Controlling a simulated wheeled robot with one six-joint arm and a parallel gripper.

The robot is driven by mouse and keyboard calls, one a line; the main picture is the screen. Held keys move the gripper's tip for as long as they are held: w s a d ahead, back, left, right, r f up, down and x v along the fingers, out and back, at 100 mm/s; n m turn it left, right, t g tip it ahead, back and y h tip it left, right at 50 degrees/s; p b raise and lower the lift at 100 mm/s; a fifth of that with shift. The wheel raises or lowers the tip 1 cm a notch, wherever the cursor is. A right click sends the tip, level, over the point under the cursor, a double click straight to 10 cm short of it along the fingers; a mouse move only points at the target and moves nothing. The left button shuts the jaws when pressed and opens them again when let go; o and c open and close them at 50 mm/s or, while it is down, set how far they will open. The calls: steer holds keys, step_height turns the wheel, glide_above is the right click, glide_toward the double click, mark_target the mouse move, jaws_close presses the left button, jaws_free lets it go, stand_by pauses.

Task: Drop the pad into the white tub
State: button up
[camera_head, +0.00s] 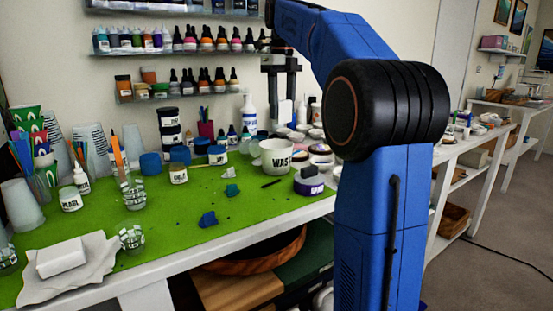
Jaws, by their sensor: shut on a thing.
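The white tub (276,157), with dark "WAS…" lettering, stands upright on the green mat near the back of the table. My gripper (282,98) points down in front of the wall, above the tub in the picture and apart from it. Its two dark fingers are shut on a small pale thing (285,112), which seems to be the pad. It is small and partly hidden by the fingers, so its shape is hard to tell.
A dark purple labelled container (309,183) stands right of the tub. Jars, cups and bottles crowd the back and left. A white block (61,257) lies on a cloth at front left.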

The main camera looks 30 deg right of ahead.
mark_target(282, 118)
steer(key=shift+f, duration=1.95)
steer(key=o, duration=1.5)
steer(key=shift+c, duration=0.2)
steer(key=shift+r, duration=3.8)
